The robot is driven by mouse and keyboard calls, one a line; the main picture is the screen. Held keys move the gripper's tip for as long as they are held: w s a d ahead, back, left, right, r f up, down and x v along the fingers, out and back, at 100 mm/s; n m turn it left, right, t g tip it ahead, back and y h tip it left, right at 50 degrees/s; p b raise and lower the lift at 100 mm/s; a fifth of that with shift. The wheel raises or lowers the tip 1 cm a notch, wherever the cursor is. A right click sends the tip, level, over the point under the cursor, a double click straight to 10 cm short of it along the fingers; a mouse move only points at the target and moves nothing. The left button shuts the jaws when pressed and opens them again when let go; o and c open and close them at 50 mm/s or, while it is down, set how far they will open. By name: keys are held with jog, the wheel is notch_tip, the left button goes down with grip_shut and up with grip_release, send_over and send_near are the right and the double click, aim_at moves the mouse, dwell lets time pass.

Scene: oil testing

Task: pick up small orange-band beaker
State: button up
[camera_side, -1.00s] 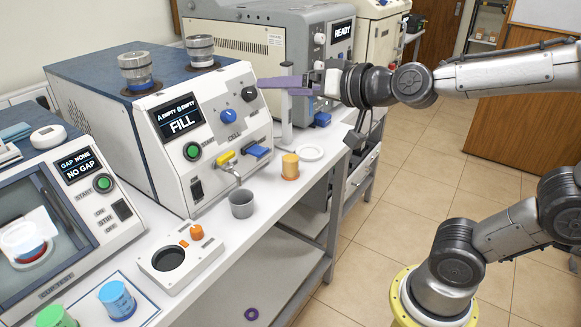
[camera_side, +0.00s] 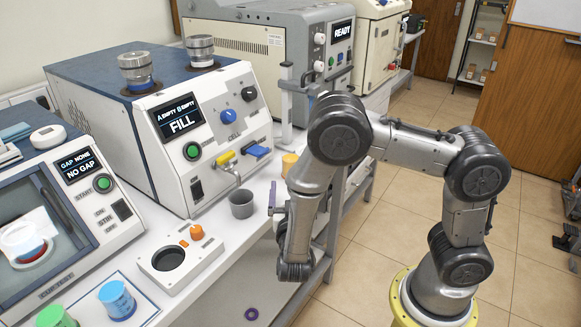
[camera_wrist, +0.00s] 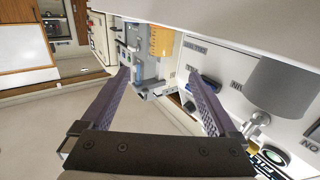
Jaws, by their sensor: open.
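The small orange-band beaker (camera_side: 289,163) stands on the white bench, partly hidden behind my arm in the side view. In the wrist view the orange beaker (camera_wrist: 161,40) shows at top centre, beyond the fingertips and a little above the gap between them. My gripper (camera_wrist: 158,75) is open and empty, with its two purple fingers spread wide. In the side view my gripper (camera_side: 273,197) is at the bench's front edge, mostly hidden by my arm, on the near side of the beaker and apart from it.
A grey metal cup (camera_side: 242,203) stands on the bench under the spout of the FILL machine (camera_side: 180,122); it is also at right in the wrist view (camera_wrist: 282,88). A white block with a round well (camera_side: 182,259) and a blue beaker (camera_side: 117,299) lie toward the front.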

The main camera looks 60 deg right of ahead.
aim_at(290, 164)
jog(key=x, duration=0.8)
jog(key=shift+w, duration=0.2)
jog(key=shift+x, duration=2.65)
jog(key=shift+c, duration=0.2)
grip_shut()
